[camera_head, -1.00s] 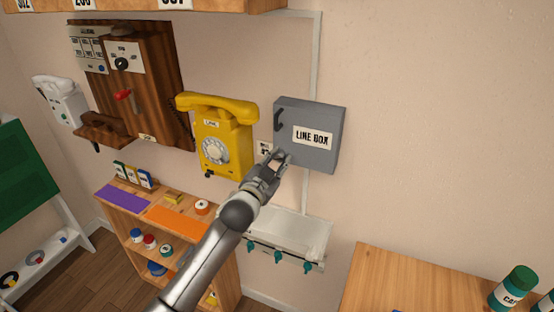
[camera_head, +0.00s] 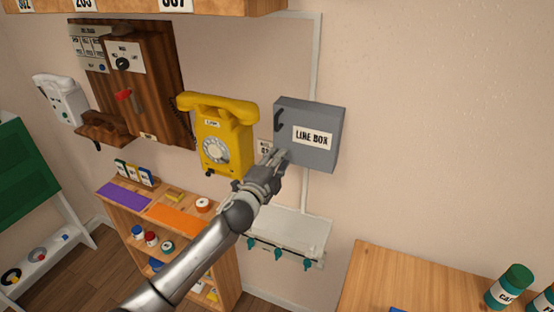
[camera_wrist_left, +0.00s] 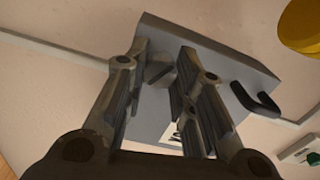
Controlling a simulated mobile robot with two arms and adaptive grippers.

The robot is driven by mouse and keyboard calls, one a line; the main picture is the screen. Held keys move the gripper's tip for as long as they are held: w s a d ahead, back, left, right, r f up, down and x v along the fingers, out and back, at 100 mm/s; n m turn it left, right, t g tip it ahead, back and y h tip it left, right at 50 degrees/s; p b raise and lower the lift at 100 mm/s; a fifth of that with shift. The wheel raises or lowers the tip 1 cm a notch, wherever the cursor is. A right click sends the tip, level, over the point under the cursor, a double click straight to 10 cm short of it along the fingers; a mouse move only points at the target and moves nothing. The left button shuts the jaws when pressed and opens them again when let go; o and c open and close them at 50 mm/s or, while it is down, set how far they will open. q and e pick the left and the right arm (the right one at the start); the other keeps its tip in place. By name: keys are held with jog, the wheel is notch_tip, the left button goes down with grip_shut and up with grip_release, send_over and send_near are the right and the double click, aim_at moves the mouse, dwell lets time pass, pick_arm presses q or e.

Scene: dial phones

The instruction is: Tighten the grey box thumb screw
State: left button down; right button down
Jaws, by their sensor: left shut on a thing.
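The grey box (camera_head: 333,152), labelled LINE BOX, is mounted on the wall right of the yellow phone, with a dark curved handle (camera_head: 278,121) on its left part. My left gripper (camera_head: 276,157) is at the box's lower left corner in the head view. In the left wrist view its two fingers stand on either side of a small grey thumb screw (camera_wrist_left: 166,78) on the box face (camera_wrist_left: 210,62). The gripper is shut on this screw, which the fingers hide in the head view. The right gripper is not in view.
The yellow dial phone (camera_head: 219,142) hangs close left of my gripper. A white shelf with teal hooks (camera_head: 290,232) is below the box. A wooden shelf unit (camera_head: 188,262) stands below left, and a wooden table (camera_head: 410,285) at lower right.

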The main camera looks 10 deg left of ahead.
pick_arm(q)
jog(key=m+p, duration=0.2)
jog(key=m, duration=1)
jog(key=shift+f+p, duration=0.1)
jog(key=shift+p, duration=0.25)
dwell(0.4)
jog(key=c, duration=1.2)
grip_release()
jog(key=shift+o, duration=0.2)
jog(key=s+a, duration=0.2)
jog(key=s, duration=0.9)
jog(key=shift+s, duration=0.4)
jog(key=shift+a, duration=0.1)
